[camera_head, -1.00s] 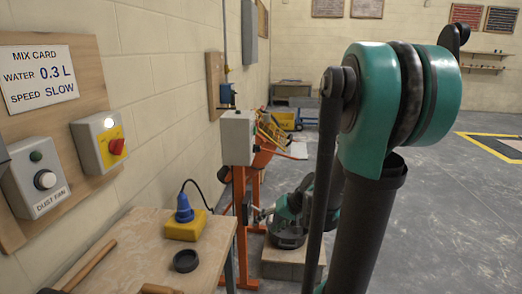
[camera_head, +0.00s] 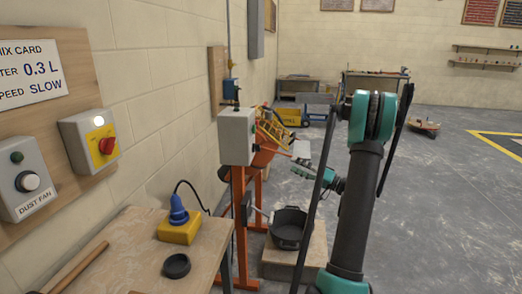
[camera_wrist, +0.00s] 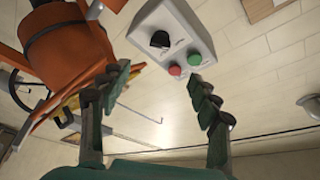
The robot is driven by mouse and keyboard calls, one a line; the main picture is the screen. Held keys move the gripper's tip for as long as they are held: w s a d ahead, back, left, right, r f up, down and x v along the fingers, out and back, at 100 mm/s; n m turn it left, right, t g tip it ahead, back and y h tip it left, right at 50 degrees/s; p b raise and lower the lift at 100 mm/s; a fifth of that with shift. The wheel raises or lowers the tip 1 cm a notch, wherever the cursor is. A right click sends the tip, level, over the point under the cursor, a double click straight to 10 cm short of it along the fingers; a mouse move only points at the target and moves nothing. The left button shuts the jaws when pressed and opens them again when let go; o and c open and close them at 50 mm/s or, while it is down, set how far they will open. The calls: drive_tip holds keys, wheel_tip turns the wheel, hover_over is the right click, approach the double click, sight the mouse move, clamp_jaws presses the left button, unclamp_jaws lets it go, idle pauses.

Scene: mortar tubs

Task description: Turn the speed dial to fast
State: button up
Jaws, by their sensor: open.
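A black dial (camera_wrist: 160,39) sits on a grey control box (camera_wrist: 183,22) in the wrist view, with a red button (camera_wrist: 175,71) and a green button (camera_wrist: 194,58) beside it. The dial's marks are too small to read. My gripper (camera_wrist: 162,84) is open and empty, its two fingers apart in front of the box and not visibly touching the dial. In the head view a grey box (camera_head: 237,137) stands on an orange frame, its face turned away.
The wall card (camera_head: 28,72) reads SPEED SLOW. A wall box (camera_head: 90,142) has a red knob; a dust fan box (camera_head: 20,178) is left of it. A black tub (camera_head: 289,228) stands beyond the wooden bench (camera_head: 140,245). The floor at right is mostly clear.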

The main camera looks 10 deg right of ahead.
sight(260, 149)
drive_tip(key=x, duration=1.7)
drive_tip(key=shift+a, duration=0.2)
drive_tip(key=c, duration=1.2)
drive_tip(key=shift+o, duration=0.2)
